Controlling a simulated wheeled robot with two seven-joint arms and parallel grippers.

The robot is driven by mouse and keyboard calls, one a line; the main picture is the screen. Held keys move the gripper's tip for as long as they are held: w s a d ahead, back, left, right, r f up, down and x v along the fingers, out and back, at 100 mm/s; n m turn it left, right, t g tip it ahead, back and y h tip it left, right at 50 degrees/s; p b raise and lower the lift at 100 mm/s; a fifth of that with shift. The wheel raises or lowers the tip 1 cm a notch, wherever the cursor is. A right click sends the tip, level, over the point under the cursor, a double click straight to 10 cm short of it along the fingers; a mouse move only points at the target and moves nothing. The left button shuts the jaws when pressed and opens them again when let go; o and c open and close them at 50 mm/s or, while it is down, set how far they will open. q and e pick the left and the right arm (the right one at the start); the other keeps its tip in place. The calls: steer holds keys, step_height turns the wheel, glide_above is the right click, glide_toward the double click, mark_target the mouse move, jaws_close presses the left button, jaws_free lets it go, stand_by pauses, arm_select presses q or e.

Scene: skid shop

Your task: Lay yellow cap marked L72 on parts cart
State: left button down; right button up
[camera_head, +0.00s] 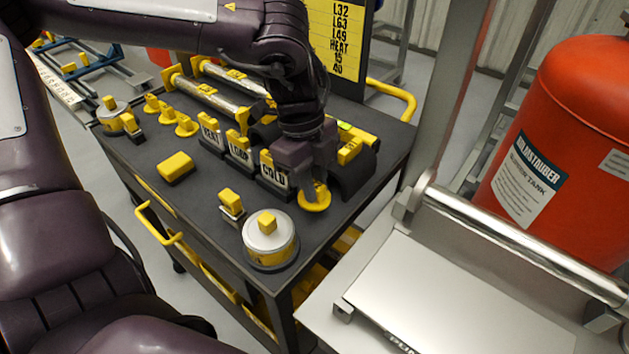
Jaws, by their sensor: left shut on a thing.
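My left gripper (311,187) reaches down over the near right part of the dark parts cart (205,225). It is shut on a round yellow cap (318,202), whose rim shows below the fingers. The cap is at or just above the cart top; I cannot tell whether it touches. No L72 mark is readable on it. Several similar small yellow caps (187,127) stand in a row at the cart's far left. My right gripper is not in view.
Labelled blocks reading HEAT, LOOP and COLD (273,175) stand left of the gripper. A silver-and-yellow round part (269,238) and a yellow block (175,168) sit nearer. An orange tank (570,150) and a metal skid (450,290) stand right. Bare cart top lies between parts.

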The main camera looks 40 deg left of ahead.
arm_select(q)
steer(key=shift+f, duration=0.1)
stand_by(0.3)
steer(key=shift+f+b, duration=1)
steer(key=shift+f, duration=0.05)
steer(key=shift+f, duration=0.15)
steer(key=shift+f+b, duration=0.5)
steer(key=shift+b, duration=0.15)
steer(key=shift+f+b, duration=0.35)
stand_by(0.3)
steer(key=c, duration=1.3)
jaws_free()
steer(key=shift+c, duration=0.5)
